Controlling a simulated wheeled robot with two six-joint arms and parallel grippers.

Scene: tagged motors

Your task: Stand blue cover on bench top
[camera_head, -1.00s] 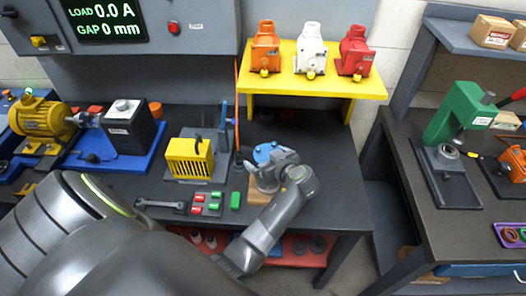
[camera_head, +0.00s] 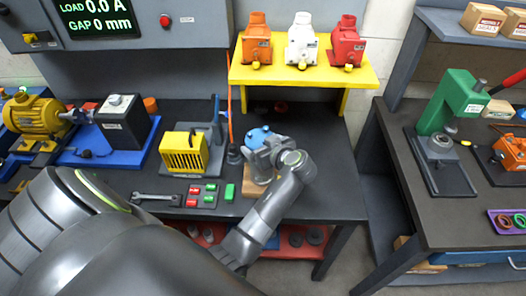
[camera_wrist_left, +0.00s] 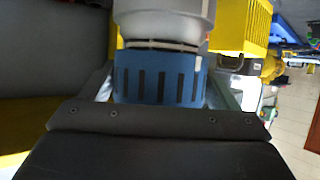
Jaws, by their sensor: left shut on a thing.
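The blue cover (camera_head: 258,136) is at the end of my left arm, above the dark bench top (camera_head: 155,182). In the left wrist view the cover (camera_wrist_left: 160,78) is a blue ring with dark slots, against a pale grey cylindrical body (camera_wrist_left: 165,22). My left gripper (camera_head: 264,158) is shut on the cover; its dark jaw parts show along the bottom of the wrist view. A wooden block (camera_head: 243,177) stands just below the gripper, partly hidden by it. I cannot tell whether the grey body is joined to the cover. My right gripper is not in view.
A yellow slotted housing (camera_head: 184,152) stands left of the gripper. A wrench (camera_head: 155,197) and a tray of red and green pieces (camera_head: 202,195) lie in front. A yellow shelf (camera_head: 302,73) with orange, white and red motor housings stands behind. Bench top right of the gripper looks clear.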

